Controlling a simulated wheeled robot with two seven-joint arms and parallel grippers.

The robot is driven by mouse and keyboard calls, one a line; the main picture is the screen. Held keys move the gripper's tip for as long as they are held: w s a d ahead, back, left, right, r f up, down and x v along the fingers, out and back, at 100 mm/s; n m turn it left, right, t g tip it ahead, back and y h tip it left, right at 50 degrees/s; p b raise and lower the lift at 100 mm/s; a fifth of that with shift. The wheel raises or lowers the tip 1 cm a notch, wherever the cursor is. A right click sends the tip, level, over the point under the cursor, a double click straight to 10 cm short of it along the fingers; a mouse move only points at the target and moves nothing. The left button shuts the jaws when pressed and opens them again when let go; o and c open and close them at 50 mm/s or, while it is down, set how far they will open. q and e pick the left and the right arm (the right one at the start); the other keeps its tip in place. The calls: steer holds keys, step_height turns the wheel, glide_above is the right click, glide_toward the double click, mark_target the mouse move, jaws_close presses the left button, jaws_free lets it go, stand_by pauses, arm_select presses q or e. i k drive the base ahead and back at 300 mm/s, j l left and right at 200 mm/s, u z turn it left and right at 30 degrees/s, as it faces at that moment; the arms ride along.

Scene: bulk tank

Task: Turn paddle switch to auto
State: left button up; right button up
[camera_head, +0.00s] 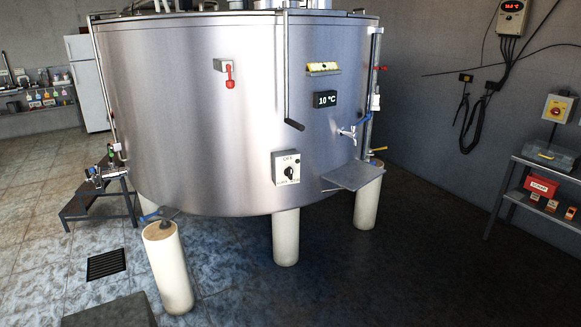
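A pale switch box (286,167) is mounted low on the front of the steel tank (190,110). It carries a black paddle-like knob (289,173) with small lettering above and below; the lettering and the knob's setting are too small to read surely. Higher up on the left, a grey box (221,65) has a red handle (230,77) hanging down. I cannot tell from labels whether either is marked auto. Neither of my grippers is in view.
A display (325,99) reads 10 °C. A black-tipped lever (294,124), a tap (347,133) and a small metal shelf (353,175) stick out from the tank. A capped post (168,267) stands at front left; a bench (545,190) is at right. The front floor is mostly clear.

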mark_target(289, 172)
steer(key=i+l, duration=2)
steer(key=l+z, duration=0.05)
